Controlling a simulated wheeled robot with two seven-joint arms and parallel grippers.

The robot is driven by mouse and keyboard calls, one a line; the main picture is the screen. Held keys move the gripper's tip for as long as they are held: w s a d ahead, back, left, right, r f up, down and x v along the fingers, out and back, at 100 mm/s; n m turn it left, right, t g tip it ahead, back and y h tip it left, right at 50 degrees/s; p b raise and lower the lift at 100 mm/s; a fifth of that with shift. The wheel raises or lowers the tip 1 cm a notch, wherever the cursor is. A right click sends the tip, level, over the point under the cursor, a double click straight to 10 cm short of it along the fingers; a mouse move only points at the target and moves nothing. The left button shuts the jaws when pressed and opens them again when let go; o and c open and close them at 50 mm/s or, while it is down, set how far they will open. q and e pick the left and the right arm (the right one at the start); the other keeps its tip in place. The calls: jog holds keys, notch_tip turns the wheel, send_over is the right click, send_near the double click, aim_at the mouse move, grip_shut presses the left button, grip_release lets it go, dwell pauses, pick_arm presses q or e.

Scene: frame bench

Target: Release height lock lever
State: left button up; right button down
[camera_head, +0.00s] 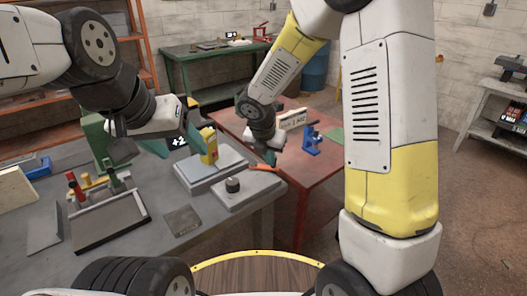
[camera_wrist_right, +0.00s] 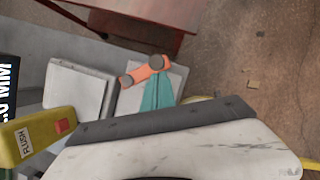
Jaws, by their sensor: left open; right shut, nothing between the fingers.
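An orange lever (camera_head: 264,168) with dark round ends lies on a pale grey block (camera_head: 245,194) at the bench's right edge; a dark knob (camera_head: 233,185) stands on this block. In the right wrist view the lever (camera_wrist_right: 140,72) lies at an angle. My right gripper (camera_head: 271,158) has teal fingers, shut and empty, just by the lever; in the wrist view the fingers (camera_wrist_right: 158,92) reach up to it. I cannot tell whether they touch. My left gripper (camera_head: 140,147) has dark green fingers, is open, and hangs above the left part of the bench.
A yellow piece (camera_head: 209,145) marked FLUSH stands on a neighbouring pale block (camera_wrist_right: 78,92). A dark display (camera_head: 181,142) is behind it. A tray with coloured handles (camera_head: 107,212) is at left. A red table (camera_head: 300,170) with a blue fixture (camera_head: 312,142) stands beyond.

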jog(key=w+n, duration=0.1)
jog(key=n, duration=0.1)
jog(key=w+d+n+y, duration=0.1)
jog(key=shift+d+n, duration=0.2)
jog(key=shift+n, duration=0.2)
jog(key=shift+w+n+y, duration=0.4)
jog(key=shift+w+n, duration=0.1)
jog(key=shift+n, duration=0.2)
jog(key=shift+w+d, duration=0.1)
jog(key=shift+w, duration=0.95)
jog(key=shift+w+r, duration=0.1)
jog(key=shift+w, duration=0.05)
